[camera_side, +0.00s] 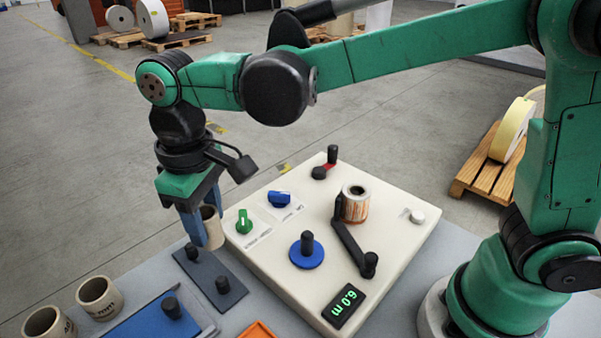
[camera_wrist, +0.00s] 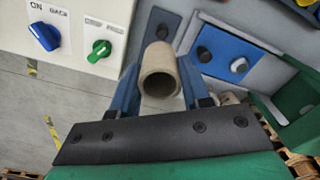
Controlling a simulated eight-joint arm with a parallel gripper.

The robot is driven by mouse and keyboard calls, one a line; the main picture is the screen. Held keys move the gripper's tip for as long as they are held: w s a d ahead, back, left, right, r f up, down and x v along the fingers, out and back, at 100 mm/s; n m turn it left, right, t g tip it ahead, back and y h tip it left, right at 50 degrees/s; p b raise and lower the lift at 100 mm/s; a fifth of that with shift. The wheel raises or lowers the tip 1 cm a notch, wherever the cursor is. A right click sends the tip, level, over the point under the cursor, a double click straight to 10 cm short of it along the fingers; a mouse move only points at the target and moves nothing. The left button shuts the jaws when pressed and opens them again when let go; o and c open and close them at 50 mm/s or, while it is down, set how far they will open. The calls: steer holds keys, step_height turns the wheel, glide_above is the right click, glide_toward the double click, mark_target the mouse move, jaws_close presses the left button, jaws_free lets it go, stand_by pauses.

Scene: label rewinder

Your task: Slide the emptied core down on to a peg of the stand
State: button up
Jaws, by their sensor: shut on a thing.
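A tan cardboard core (camera_side: 211,228) is between the blue fingers of my gripper (camera_side: 204,236), which is shut on it. In the wrist view the core (camera_wrist: 159,77) shows its open, hollow end, with my gripper's fingers (camera_wrist: 160,88) on either side. A dark grey stand plate (camera_side: 208,270) with two black pegs lies below and beside the core in the side view. One peg (camera_side: 192,251) is close under the gripper, the other peg (camera_side: 222,285) farther to the front. The core appears apart from the pegs; its exact height over them is hard to tell.
The cream rewinder panel (camera_side: 385,215) stands to the right, with a green knob (camera_side: 244,222) near the gripper. A blue plate (camera_side: 148,323) with a black peg lies in front. Two more cores, one nearer (camera_side: 99,297) and one at the corner (camera_side: 48,324), stand front left.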

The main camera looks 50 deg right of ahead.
mark_target(222, 278)
steer(key=shift+a+f, duration=0.2)
steer(key=shift+f, duration=5.3)
steer(key=shift+r, duration=0.1)
steer(key=o, duration=0.9)
steer(key=shift+o, duration=0.2)
steer(key=shift+d, duration=0.1)
